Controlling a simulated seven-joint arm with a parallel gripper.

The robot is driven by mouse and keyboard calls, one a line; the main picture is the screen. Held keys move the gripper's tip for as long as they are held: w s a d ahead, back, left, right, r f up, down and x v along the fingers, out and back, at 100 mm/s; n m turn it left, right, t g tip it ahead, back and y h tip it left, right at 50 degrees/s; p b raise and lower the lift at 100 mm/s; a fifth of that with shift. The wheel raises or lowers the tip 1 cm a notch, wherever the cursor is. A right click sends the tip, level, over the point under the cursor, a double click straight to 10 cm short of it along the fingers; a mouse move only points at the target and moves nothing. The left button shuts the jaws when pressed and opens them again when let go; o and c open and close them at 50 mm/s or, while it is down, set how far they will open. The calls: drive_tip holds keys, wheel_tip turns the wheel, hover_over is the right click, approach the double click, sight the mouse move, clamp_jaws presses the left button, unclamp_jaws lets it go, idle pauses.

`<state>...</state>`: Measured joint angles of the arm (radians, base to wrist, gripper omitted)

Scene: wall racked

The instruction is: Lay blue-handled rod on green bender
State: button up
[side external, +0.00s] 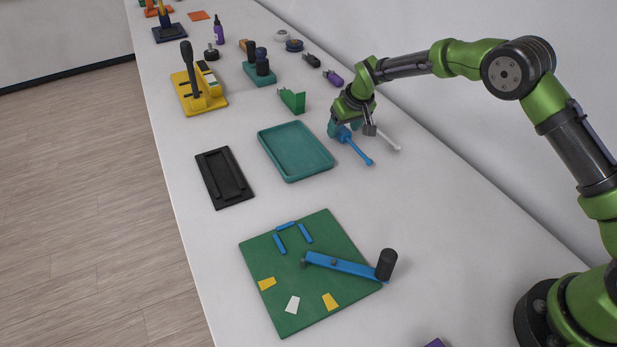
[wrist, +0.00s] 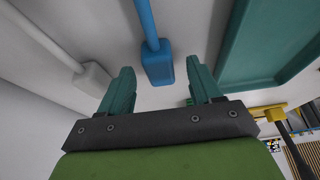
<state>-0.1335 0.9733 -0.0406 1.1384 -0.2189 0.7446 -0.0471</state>
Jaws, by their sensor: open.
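The blue-handled rod (side external: 357,151) lies on the table to the right of the teal tray, with its block-shaped handle under my gripper (side external: 345,127). In the wrist view the blue handle (wrist: 158,66) shows between and slightly beyond the two teal fingertips of my gripper (wrist: 161,72). The fingers are open with a gap on both sides of the handle. The green bender (side external: 310,299) is a square green board near the front, with a blue lever arm (side external: 340,264) ending in a black knob, short blue bars, and yellow and white patches. No rod lies on it.
A white rod (side external: 388,140) lies close beside the blue one; its pale handle also shows in the wrist view (wrist: 94,79). The teal tray (side external: 327,171) and black tray (side external: 203,183) are empty. A yellow fixture (side external: 215,102) and small tools stand farther back. A wall runs along the right.

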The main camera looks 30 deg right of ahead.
drive_tip(key=shift+c, duration=0.3)
drive_tip(key=c, duration=1.1)
